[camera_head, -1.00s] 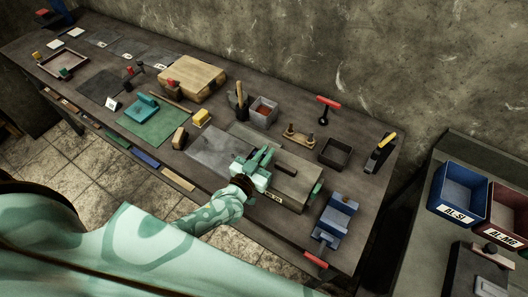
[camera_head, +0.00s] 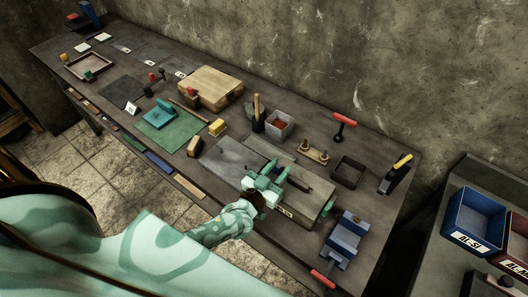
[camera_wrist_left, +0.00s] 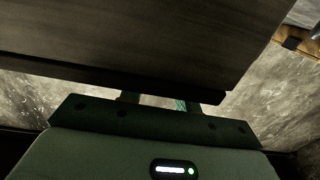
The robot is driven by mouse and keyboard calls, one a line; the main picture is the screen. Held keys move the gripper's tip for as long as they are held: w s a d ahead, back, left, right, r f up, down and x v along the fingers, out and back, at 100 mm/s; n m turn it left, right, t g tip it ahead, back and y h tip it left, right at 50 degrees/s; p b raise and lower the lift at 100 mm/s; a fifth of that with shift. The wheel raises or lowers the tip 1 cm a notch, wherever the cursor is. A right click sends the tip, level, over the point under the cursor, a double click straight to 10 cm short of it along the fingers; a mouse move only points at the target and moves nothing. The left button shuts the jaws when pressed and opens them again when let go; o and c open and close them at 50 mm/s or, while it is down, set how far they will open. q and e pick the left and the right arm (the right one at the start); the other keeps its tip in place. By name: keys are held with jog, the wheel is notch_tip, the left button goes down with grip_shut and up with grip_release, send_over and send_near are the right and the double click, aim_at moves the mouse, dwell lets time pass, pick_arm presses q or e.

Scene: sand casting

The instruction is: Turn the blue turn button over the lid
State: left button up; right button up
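A pale wooden box (camera_head: 308,209) with a white label (camera_head: 285,212) stands near the front right of the bench. A dark bar (camera_head: 298,184) lies on its top. My left gripper (camera_head: 276,171) is low over the left end of the box. Its two fingers look apart, with nothing clearly between them. I cannot make out a blue turn button; it may be hidden by the gripper or too small. In the left wrist view a dark brown flat surface (camera_wrist_left: 130,45) fills the upper part and hides most of the fingers. My right gripper is not in view.
A blue vise (camera_head: 345,238) with a red handle stands right of the box. Behind are a dark open tray (camera_head: 348,172), a grey bin (camera_head: 279,125) and a wooden holder (camera_head: 314,151). A grey plate (camera_head: 228,158) lies to the left.

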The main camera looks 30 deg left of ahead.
pick_arm(q)
jog(key=s+a, duration=0.1)
jog(key=s, duration=1.4)
jog(key=shift+s+a, duration=0.2)
jog(key=shift+a, duration=0.2)
jog(key=s+a+f+g+b, duration=0.1)
jog(key=s+f+g+b, duration=0.2)
jog(key=s+f, duration=0.6)
jog(key=s+a+f+m+g+y+b, duration=0.1)
jog(key=s+f+g+b, duration=0.3)
jog(key=f, duration=1.5)
jog(key=s+a+f+m+g+y+b, duration=0.1)
jog(key=s+a+f+g+b, duration=0.1)
jog(key=s+f+g, duration=0.8)
jog(key=s+f+b, duration=0.1)
jog(key=s+f, duration=0.2)
jog(key=s, duration=0.2)
jog(key=shift+f, duration=0.4)
